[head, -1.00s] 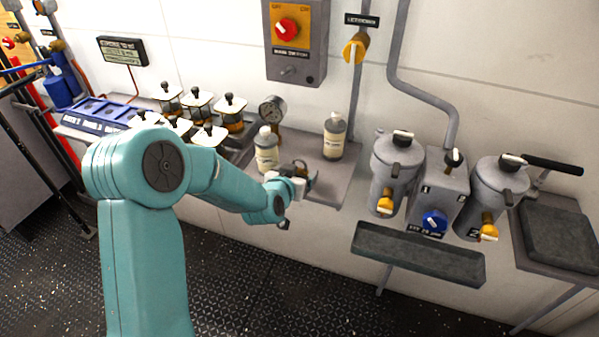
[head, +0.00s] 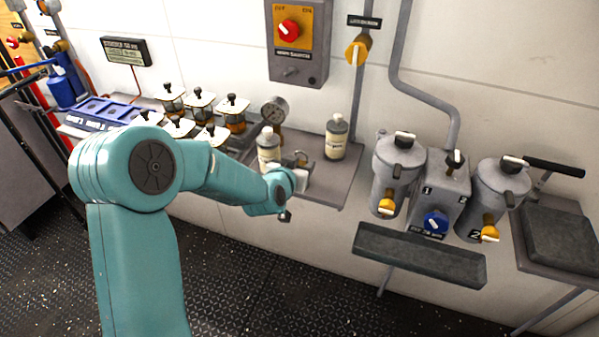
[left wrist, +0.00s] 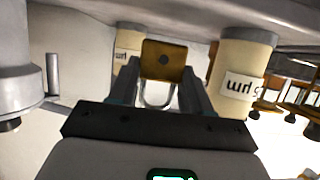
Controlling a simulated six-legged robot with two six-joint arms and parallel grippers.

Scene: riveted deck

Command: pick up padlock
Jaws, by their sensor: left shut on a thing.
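My left gripper (head: 299,180) is over the front part of the grey shelf, beside two pale bottles. It is shut on the padlock (left wrist: 164,62), whose brass body and grey shackle show between the fingers in the left wrist view. In the head view only a small part of the padlock (head: 300,157) shows above the gripper, and the rest is hidden. I cannot tell whether it touches the shelf. My right gripper is not in view.
The near bottle (head: 268,150) stands just left of the gripper and the other bottle (head: 336,138) stands behind right. A gauge (head: 274,110) and several capped jars stand further left. Grey canisters (head: 398,172) are to the right. The shelf (head: 330,185) is clear at its right front.

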